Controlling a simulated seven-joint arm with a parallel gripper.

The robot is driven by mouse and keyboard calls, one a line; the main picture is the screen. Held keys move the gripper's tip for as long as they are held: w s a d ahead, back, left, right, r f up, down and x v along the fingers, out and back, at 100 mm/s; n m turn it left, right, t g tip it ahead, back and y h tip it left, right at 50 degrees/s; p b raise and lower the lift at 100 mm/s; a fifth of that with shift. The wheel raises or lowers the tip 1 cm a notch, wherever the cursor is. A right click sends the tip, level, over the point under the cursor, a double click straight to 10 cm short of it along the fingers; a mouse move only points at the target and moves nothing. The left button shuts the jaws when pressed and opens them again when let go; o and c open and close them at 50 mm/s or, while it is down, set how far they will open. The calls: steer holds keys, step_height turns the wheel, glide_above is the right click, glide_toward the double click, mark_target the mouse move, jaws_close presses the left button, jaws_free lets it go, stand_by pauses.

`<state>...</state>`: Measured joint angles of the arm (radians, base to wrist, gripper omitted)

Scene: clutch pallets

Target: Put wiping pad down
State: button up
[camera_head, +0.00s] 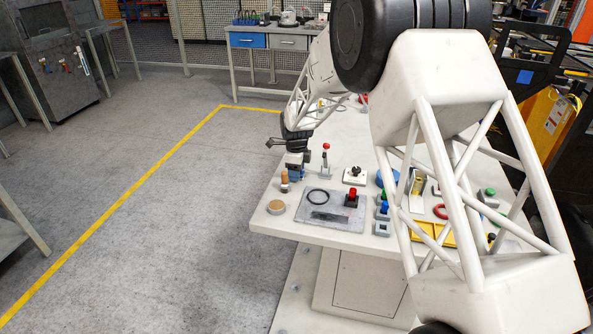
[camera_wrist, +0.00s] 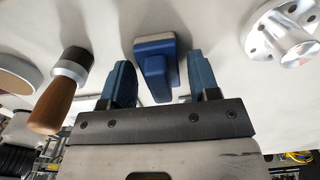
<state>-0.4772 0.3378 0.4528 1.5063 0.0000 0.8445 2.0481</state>
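The wiping pad (camera_wrist: 155,62) is a blue block with a blue grip and a pale grey-beige face on its far side. In the wrist view it lies between the two fingers of my gripper (camera_wrist: 161,82), which are spread apart. The pad seems to be at the white table top, but exact contact is hard to tell. In the head view my gripper (camera_head: 296,172) points down at the table's left side, and blue fingers and pad blend together there.
A wooden-handled tool (camera_wrist: 60,92) stands close left of my gripper, with a round disc (camera_wrist: 14,78) beyond it. A silver flanged part (camera_wrist: 288,32) is at right. A grey tray (camera_head: 325,220) with a black ring and red-topped part lies in front on the table (camera_head: 285,226).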

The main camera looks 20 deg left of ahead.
steer(key=shift+o, duration=0.4)
steer(key=shift+r, duration=0.1)
step_height(320, 180, up, 12)
stand_by(0.6)
stand_by(0.8)
